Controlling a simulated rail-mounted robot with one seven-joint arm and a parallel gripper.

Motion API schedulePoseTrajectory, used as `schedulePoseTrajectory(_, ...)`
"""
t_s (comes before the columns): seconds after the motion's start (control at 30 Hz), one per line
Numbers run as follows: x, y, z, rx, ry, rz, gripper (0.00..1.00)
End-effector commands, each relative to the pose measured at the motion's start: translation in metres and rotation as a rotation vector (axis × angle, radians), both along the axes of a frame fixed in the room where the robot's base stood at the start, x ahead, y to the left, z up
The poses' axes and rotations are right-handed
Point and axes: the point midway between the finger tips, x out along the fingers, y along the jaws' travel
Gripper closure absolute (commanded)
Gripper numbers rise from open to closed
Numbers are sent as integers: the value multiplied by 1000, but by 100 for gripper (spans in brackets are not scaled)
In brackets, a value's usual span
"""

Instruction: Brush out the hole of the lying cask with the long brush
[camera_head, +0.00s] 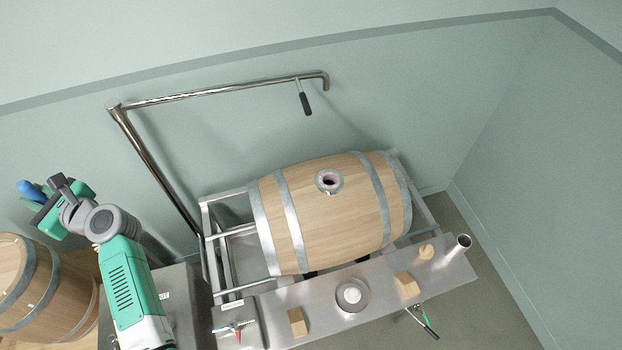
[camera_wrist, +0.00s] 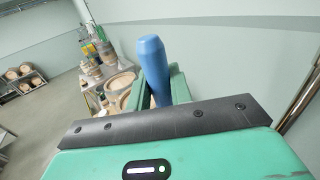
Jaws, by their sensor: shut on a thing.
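The lying cask (camera_head: 335,220) rests on its side on a steel cradle in the head view, with pale wood and grey hoops. My gripper (camera_head: 42,196) is at the far left, well apart from the cask. It is shut on a blue rod-like handle (camera_head: 28,189), whose rounded end rises between the green jaws in the wrist view (camera_wrist: 155,65). I take this for the long brush; its bristles do not show in either view.
A steel shelf (camera_head: 325,309) in front of the cask carries a bowl (camera_head: 352,295), wooden blocks (camera_head: 407,284) and a steel cup (camera_head: 461,244). A bent steel pipe (camera_head: 220,90) with a dark hanging handle (camera_head: 304,101) stands behind. Another cask (camera_head: 42,284) is at the left.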

Motion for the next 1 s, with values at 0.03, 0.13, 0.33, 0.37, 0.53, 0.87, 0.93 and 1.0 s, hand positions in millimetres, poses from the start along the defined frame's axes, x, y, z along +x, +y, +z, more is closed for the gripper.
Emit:
schedulePoseTrajectory(0.03, 0, 0, 9, 1, 0, 0, 100)
schedulePoseTrajectory(0.13, 0, 0, 21, 1, 0, 0, 100)
schedulePoseTrajectory(0.33, 0, 0, 42, 0, 0, 0, 100)
schedulePoseTrajectory(0.37, 0, 0, 44, 0, 0, 0, 100)
schedulePoseTrajectory(0.53, 0, 0, 42, 0, 0, 0, 100)
schedulePoseTrajectory(0.87, 0, 0, 12, 0, 1, 0, 100)
schedulePoseTrajectory(0.93, 0, 0, 5, 0, 1, 0, 100)
schedulePoseTrajectory(1.0, 0, 0, -2, 1, 1, 0, 100)
